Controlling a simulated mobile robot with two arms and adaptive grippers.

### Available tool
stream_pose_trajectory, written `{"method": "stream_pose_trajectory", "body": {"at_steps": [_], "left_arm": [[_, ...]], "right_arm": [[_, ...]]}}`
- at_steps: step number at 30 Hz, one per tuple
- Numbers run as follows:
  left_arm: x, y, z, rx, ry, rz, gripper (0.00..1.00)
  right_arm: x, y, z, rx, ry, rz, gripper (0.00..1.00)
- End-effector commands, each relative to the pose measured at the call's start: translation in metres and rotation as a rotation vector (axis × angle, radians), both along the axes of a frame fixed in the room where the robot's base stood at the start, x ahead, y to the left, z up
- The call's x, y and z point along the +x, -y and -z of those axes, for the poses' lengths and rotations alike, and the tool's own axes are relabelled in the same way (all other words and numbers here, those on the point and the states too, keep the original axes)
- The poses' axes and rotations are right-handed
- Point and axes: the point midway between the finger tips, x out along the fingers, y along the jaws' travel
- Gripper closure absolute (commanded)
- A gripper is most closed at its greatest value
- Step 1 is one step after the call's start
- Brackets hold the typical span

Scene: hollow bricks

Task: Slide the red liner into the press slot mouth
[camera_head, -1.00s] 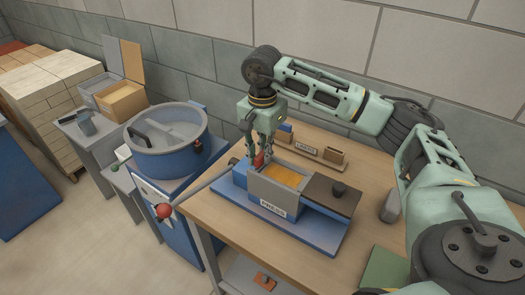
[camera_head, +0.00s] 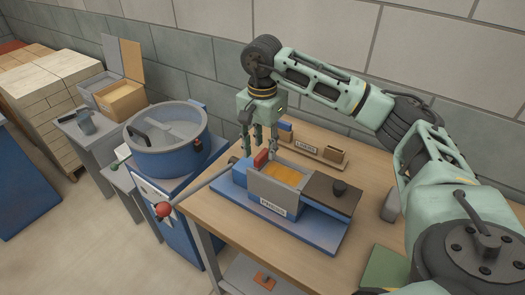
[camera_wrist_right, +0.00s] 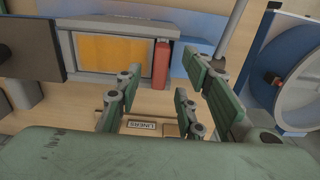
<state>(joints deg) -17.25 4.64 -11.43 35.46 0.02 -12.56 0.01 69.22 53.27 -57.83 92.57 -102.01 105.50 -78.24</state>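The red liner (camera_head: 261,158) stands upright at the left end of the press (camera_head: 274,209) in the head view, its upper part showing above the grey wall. In the right wrist view the liner (camera_wrist_right: 161,65) stands beside the orange inside of the press (camera_wrist_right: 115,50). How deep it sits in the slot mouth I cannot tell. My right gripper (camera_head: 260,147) is just above the liner, its fingers spread to either side. In the right wrist view the gripper (camera_wrist_right: 157,92) is open with nothing between its fingers. My left gripper is not in view.
A liners rack (camera_head: 307,150) stands behind the press near the wall. A dark plate with a knob (camera_head: 334,191) covers the press's right side. The table (camera_head: 235,232) is bare in front.

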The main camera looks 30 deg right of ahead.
Motion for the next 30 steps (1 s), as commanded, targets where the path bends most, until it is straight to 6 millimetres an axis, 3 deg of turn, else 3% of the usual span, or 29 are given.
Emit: {"method": "stream_pose_trajectory", "body": {"at_steps": [6, 13, 18, 30], "left_arm": [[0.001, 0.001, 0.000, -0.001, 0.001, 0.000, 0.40], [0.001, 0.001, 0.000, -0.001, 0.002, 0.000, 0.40], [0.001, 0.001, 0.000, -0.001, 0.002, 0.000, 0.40], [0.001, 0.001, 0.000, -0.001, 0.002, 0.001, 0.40]], "right_arm": [[0.001, 0.000, -0.050, 0.001, 0.005, 0.000, 0.64], [0.001, 0.000, -0.087, -0.001, 0.004, 0.001, 0.64], [0.000, 0.000, -0.097, 0.000, 0.001, 0.000, 0.64], [0.000, 0.000, -0.097, 0.000, 0.000, 0.000, 0.64]]}}
